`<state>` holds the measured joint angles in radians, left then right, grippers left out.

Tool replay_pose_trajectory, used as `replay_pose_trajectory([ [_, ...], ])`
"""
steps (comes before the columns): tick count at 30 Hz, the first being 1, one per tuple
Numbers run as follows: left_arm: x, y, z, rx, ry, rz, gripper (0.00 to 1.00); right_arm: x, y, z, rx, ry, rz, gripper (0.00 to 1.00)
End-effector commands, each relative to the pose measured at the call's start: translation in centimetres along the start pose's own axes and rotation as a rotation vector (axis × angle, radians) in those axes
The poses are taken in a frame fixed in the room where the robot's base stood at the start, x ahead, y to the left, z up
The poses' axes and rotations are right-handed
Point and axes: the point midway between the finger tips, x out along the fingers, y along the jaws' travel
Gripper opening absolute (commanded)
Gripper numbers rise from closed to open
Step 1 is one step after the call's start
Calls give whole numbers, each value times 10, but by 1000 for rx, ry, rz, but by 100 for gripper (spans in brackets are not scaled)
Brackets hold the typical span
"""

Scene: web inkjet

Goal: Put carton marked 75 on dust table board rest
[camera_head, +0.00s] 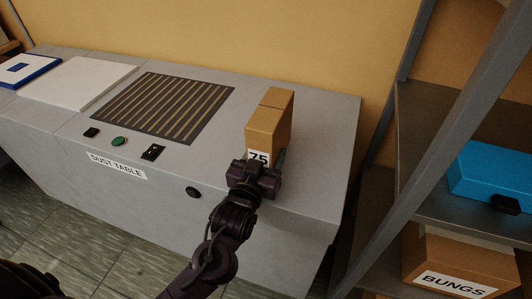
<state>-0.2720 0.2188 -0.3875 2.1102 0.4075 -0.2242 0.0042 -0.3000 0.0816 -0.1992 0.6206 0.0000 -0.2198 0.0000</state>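The carton marked 75 (269,118) is a tall brown box at the right part of the grey dust table's top. Its 75 label faces me and is partly covered by my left gripper (262,160). The gripper is at the carton's near, lower side, with a finger along its right side. The other finger and the carton's base are hidden, so I cannot tell whether it is gripped or resting. The dust table (224,182) bears a DUST TABLE label. A white flat board (78,82) lies at its left. My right gripper is not in view.
A slotted grille (165,108) and several buttons lie left of the carton. A blue-and-white item (28,70) is at the far left. At right, a shelf rack post (440,125) stands near a blue case (492,172) and a BUNGS carton (462,262).

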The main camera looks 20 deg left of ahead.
Motion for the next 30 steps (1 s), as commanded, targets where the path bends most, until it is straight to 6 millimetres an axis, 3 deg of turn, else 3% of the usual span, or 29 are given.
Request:
replay_pose_trajectory([
  [1,0,0,1,0,-1,0,57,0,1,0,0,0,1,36],
  [6,0,0,1,0,-1,0,76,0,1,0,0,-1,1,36],
  [16,-1,0,-2,0,-1,0,76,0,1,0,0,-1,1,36],
  [20,-18,0,1,0,-4,1,76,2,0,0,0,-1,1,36],
  [30,-86,0,1,0,-6,2,76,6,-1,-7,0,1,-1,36],
])
